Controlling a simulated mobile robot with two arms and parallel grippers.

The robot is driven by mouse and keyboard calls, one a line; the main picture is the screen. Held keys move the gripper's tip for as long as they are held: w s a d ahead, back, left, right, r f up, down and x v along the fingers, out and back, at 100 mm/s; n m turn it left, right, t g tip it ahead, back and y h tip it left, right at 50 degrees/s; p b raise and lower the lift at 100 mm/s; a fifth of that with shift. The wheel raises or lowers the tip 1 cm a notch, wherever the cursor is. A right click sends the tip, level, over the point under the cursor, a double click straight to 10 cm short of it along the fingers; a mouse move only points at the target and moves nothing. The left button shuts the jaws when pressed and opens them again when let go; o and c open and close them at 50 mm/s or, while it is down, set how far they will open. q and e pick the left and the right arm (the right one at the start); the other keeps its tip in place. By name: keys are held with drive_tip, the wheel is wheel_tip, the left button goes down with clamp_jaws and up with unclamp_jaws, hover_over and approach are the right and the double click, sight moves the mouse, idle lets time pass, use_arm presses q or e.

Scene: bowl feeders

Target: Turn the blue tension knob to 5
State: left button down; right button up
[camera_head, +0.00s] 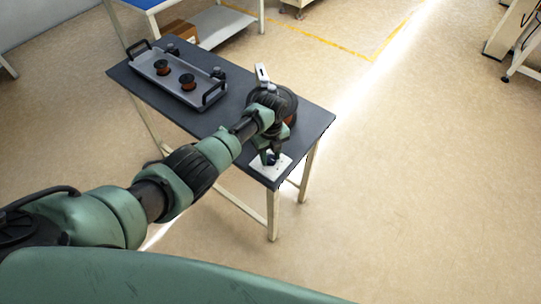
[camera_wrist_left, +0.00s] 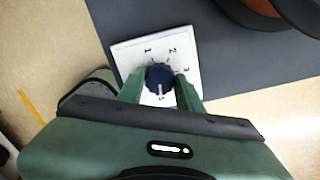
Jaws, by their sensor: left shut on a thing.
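The blue tension knob (camera_wrist_left: 159,76) sits on a white square dial plate (camera_wrist_left: 128,53) with printed numbers. I can read 1, 2 and 3 around its far side. A white mark on the knob points toward the gripper side of the dial; the digit there is too small to read surely. My left gripper (camera_wrist_left: 160,92) is shut on the knob, one green finger on each side. In the head view my left gripper (camera_head: 269,157) is over the white plate (camera_head: 262,171) at the table's near right corner, hiding most of the knob. My right gripper is not in view.
The dark table (camera_head: 215,128) holds a grey tray (camera_head: 160,82) with dark-and-copper spools at its far left. A large copper spool (camera_head: 291,104) stands behind my left wrist. The table edge is close to the plate. Open floor lies to the right.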

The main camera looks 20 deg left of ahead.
sight(271, 158)
use_arm(q)
drive_tip(key=c, duration=0.9)
unclamp_jaws()
drive_tip(key=shift+c, duration=0.2)
wheel_tip(271, 158, up, 8)
drive_tip(key=shift+f, duration=0.1)
